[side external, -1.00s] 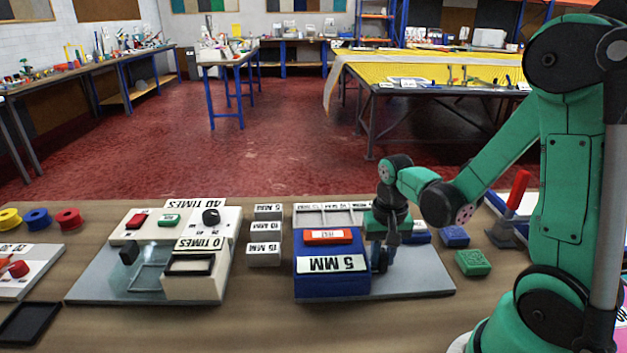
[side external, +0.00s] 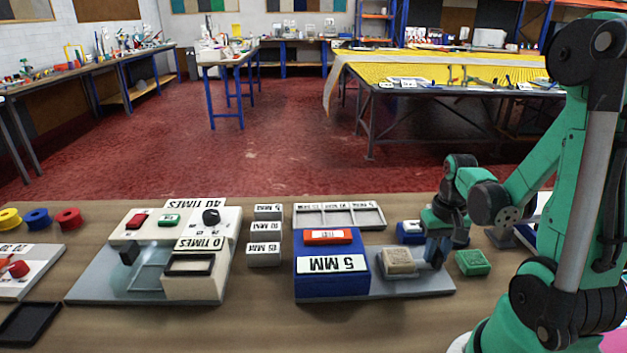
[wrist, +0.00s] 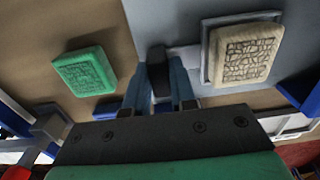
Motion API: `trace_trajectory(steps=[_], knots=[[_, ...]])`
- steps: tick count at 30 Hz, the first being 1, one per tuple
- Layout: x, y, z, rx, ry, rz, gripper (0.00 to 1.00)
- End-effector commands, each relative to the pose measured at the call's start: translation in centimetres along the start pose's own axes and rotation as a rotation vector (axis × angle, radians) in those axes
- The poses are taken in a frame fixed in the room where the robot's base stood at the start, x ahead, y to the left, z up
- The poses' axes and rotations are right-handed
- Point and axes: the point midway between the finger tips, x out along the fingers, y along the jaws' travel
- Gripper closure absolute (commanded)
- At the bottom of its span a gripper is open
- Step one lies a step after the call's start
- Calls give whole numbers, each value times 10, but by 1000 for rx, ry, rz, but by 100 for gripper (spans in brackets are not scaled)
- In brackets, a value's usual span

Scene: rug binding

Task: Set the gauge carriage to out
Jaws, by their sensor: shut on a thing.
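The gauge carriage (side external: 416,274) is a grey tray on the grey base plate (side external: 340,288), carrying a beige textured block (side external: 398,261). It stands to the right of the blue "5 MM" gauge housing (side external: 332,278), clear of it. In the wrist view the beige block (wrist: 243,54) lies right of the fingers in its tray (wrist: 205,50). My gripper (side external: 435,256) is at the carriage's right end. In the wrist view my gripper (wrist: 160,88) is shut on a dark upright handle (wrist: 158,62) beside the tray.
A green block (side external: 473,262) lies close right of the plate and also shows in the wrist view (wrist: 85,71). A blue block (side external: 410,232) lies behind the carriage. A compartment tray (side external: 339,215) stands behind the housing. The "0 TIMES" machine (side external: 195,275) stands left.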

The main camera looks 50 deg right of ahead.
Motion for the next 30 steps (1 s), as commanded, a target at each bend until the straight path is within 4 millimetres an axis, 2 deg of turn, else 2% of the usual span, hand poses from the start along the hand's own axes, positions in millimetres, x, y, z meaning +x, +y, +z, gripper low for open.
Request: trace_trajectory(steps=[9,10,11,12,25,30], knots=[[0,6,-1,4,5,12,100],[0,6,-1,4,5,12,76],[0,6,-1,4,5,13,68],[0,6,-1,4,5,13,66],[0,4,0,1,2,8,66],[-9,4,-1,1,2,8,66]])
